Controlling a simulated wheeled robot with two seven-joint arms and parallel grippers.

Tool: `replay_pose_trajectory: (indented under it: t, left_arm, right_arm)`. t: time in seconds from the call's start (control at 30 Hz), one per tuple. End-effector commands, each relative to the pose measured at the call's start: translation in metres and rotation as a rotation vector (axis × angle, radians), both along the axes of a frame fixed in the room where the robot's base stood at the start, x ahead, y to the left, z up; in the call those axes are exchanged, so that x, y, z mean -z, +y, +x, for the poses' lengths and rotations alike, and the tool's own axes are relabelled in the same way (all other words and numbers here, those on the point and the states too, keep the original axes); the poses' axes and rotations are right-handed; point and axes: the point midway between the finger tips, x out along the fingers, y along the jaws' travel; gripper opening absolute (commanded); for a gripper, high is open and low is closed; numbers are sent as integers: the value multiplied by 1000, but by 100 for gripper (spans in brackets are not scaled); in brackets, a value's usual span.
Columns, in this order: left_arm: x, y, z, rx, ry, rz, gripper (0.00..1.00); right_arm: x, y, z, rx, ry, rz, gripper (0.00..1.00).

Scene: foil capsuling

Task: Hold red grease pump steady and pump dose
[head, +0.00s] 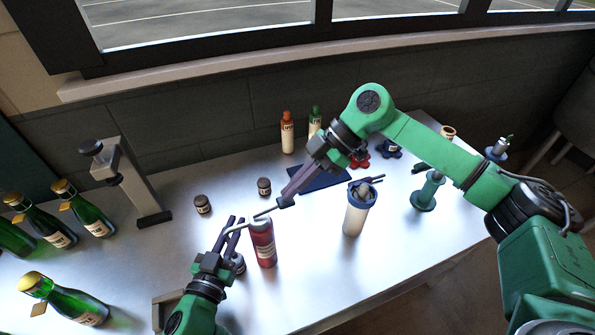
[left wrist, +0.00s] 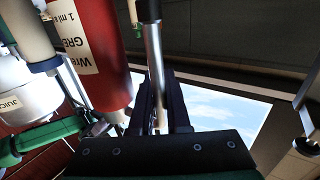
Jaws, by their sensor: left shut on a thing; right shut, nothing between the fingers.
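The red grease pump (head: 264,245) stands upright near the table's middle, with a white label and a pale bar at its top. In the left wrist view its red body (left wrist: 100,50) shows close beside the fingers. My left gripper (head: 236,222) is at the pump's upper left, shut on a slim metal rod of it (left wrist: 156,70); which part this rod is I cannot tell for sure. My right gripper (head: 285,200) is shut and empty, pointing down-left just above and right of the pump's top. Whether it touches the bar is unclear.
A dark blue mat (head: 318,177) and small jars (head: 264,187) lie behind. Green bottles (head: 62,300) and a grey stand (head: 140,190) fill the left. The front right table is clear.

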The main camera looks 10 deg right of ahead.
Motion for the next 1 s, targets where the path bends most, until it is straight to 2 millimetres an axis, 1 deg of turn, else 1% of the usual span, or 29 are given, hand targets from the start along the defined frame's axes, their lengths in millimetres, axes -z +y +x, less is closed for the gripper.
replay_pose_trajectory:
  t: [0.37, 0.6, 0.67, 0.7, 0.87, 1.0]
  left_arm:
    - [0, 0, 0, 1, 1, 0, 0]
    - [0, 0, 0, 0, 1, 0, 0]
    - [0, 0, 0, 0, 0, -1, 0]
    - [0, 0, 0, 0, 0, -1, 0]
    - [0, 0, 0, 1, 0, -1, 0]
    - [0, 0, 0, 1, 0, 0, 0]
  right_arm:
    - [4, -1, 0, 1, 6, 13, 0]
    - [24, -9, 1, 1, 41, 198, 0]
    - [30, -11, 1, 3, 42, 221, 0]
    - [27, -11, 2, 1, 37, 219, 0]
    - [28, -11, 2, 0, 37, 216, 0]
    - [24, -10, 2, -1, 36, 216, 0]
